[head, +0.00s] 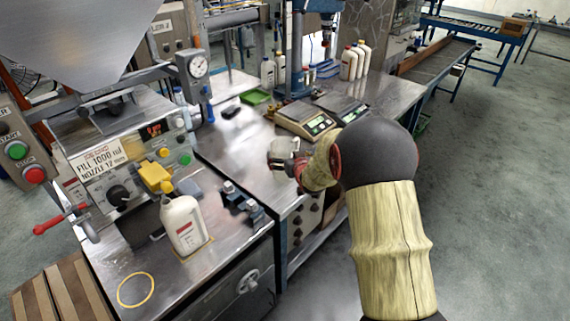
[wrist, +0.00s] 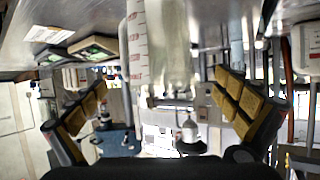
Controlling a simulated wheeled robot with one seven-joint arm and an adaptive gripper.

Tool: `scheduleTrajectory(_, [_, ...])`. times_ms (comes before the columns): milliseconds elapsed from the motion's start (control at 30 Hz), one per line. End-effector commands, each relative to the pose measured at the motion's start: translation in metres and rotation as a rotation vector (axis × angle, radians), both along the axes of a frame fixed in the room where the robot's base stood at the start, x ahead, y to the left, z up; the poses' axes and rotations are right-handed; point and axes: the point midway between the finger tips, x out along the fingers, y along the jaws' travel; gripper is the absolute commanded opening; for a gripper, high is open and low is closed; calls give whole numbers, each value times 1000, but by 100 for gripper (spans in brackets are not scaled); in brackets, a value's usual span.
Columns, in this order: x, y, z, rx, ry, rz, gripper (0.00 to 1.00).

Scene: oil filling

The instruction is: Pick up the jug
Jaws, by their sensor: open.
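A clear jug with red measuring marks (wrist: 160,45) stands on the metal bench. In the wrist view, which looks upside down, it is at the top middle, between the two finger lines with a gap on each side. In the head view the jug (head: 284,147) shows as a pale shape just beyond my gripper (head: 291,168). My gripper (wrist: 160,84) is open, with yellow-padded fingers spread left and right and nothing held. My wrist hides part of the jug's lower side in the head view.
A white bottle (head: 183,224) stands on the filling machine's plate at the left. Two scales (head: 305,121) sit on the bench behind the jug, with white bottles (head: 353,62) farther back. A green tray (head: 256,97) lies at the back. The bench surface left of the jug is clear.

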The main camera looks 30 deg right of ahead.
Motion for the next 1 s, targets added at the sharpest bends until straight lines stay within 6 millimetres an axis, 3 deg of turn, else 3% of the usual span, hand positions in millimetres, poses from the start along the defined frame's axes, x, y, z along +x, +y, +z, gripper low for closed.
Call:
scheduleTrajectory(533, [61,-9,-25,2,3,-1,100])
scheduleTrajectory(867, [67,-11,-25,2,4,-1,100])
scheduleTrajectory(1000, [67,-11,-25,1,3,-1,93])
